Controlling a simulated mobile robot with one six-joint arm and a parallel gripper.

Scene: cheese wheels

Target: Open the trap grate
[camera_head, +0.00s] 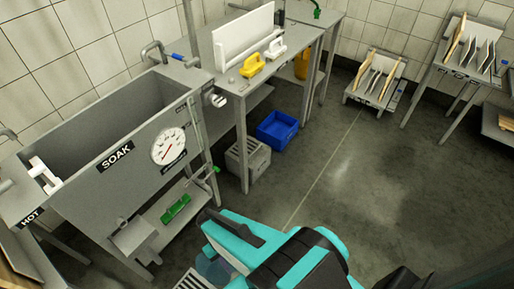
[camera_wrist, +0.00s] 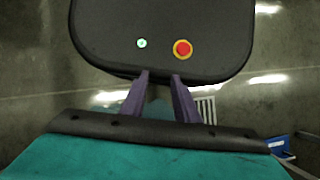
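A pale slotted grate (camera_head: 191,281) lies at floor level at the bottom edge of the head view, partly cut off by the frame and partly beside my teal arm. A small slotted patch, likely the same grate (camera_wrist: 206,109), shows in the wrist view just right of the right finger. My gripper (camera_wrist: 161,78) shows there as two dark purple fingers held apart, with nothing between them. It is away from the grate and not touching it. In the head view my fingers cannot be made out.
A grey soak sink (camera_head: 125,185) with a dial stands at left, with a green item (camera_head: 176,208) on its lower shelf. A grey slotted crate (camera_head: 247,160) and a blue bin (camera_head: 277,130) stand by the table. The floor at right is open.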

